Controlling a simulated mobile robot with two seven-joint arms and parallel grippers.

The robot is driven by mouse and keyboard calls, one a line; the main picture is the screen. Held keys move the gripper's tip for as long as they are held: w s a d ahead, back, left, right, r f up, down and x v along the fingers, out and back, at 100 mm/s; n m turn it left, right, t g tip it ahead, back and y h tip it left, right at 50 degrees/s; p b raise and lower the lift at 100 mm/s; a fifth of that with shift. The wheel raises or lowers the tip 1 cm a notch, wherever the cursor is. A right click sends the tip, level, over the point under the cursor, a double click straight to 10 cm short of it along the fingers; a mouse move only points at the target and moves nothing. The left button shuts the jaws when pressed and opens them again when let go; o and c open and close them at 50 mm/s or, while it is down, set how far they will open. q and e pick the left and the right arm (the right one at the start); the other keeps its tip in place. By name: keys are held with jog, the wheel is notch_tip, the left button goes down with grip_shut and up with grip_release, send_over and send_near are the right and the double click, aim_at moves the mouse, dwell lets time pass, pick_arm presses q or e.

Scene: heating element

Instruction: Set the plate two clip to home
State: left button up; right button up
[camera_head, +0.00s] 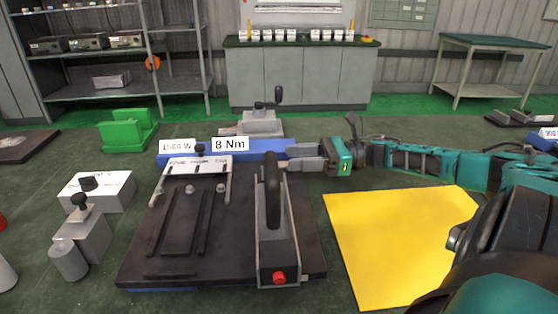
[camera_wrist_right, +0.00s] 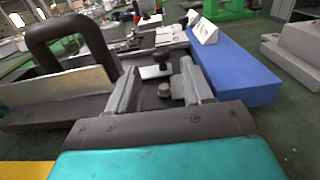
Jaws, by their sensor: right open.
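A dark base plate (camera_head: 225,240) lies at the centre of the table. A small clip with a black knob (camera_head: 200,150) stands at its back edge, above a white strip with small print (camera_head: 198,166); which clip is plate two's, I cannot tell. My right gripper (camera_head: 296,157) is open, reaching in from the right behind the tall black handle (camera_head: 272,185). In the right wrist view, a black knob on a metal bracket (camera_wrist_right: 163,57) stands ahead, between the lines of the open fingers (camera_wrist_right: 158,72). No contact shows. My left gripper is out of view.
A blue bar (camera_head: 250,147) with "1500 W" and "8 Nm" labels lies behind the plate, close to my right fingers. A red button (camera_head: 279,278) is on the handle's base. Grey blocks (camera_head: 85,235) stand left. A yellow sheet (camera_head: 395,240) lies clear at right.

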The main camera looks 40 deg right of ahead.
jog(key=shift+x, duration=2.45)
jog(key=shift+c, duration=0.2)
jog(key=shift+d, duration=0.1)
grip_shut()
